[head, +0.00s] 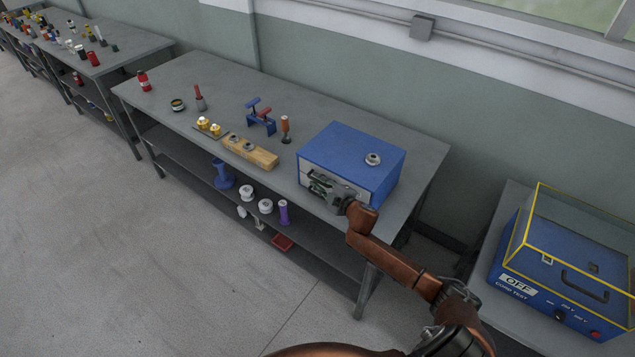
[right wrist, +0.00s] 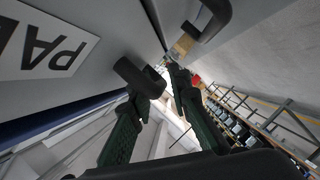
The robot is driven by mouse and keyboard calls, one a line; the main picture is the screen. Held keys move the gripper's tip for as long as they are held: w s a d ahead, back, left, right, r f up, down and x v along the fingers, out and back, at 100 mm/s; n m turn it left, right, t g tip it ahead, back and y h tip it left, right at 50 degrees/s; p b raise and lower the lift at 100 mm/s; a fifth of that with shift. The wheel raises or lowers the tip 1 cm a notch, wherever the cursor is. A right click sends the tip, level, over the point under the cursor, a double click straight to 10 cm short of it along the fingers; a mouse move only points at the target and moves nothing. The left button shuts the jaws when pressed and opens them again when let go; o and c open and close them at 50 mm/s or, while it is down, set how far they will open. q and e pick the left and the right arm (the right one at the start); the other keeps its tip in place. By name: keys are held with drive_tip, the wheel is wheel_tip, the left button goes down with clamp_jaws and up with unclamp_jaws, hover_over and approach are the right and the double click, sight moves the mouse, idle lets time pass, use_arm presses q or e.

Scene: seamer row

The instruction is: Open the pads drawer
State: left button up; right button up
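The blue drawer cabinet (head: 345,150) stands on the near end of the grey workbench, with light grey drawer fronts facing the aisle. My right gripper (head: 322,187) is at these fronts and covers part of them. In the right wrist view a drawer front carries a white label (right wrist: 42,42), upside down, reading "PA" before the frame cuts it. A dark handle (right wrist: 140,77) overlaps the tip of one finger of my right gripper (right wrist: 163,76). The fingers stand apart; I cannot tell whether they touch the handle. The drawer looks closed in the head view. My left gripper is out of view.
A second dark handle (right wrist: 207,18) is close to the fingers. A metal ring (head: 373,159) lies on the cabinet. A wooden block (head: 250,152) and a blue stand (head: 261,122) are farther along the bench. A cord tester (head: 560,270) stands at the right. The aisle floor is clear.

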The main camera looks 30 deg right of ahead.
drive_tip(key=shift+c, duration=0.6)
clamp_jaws()
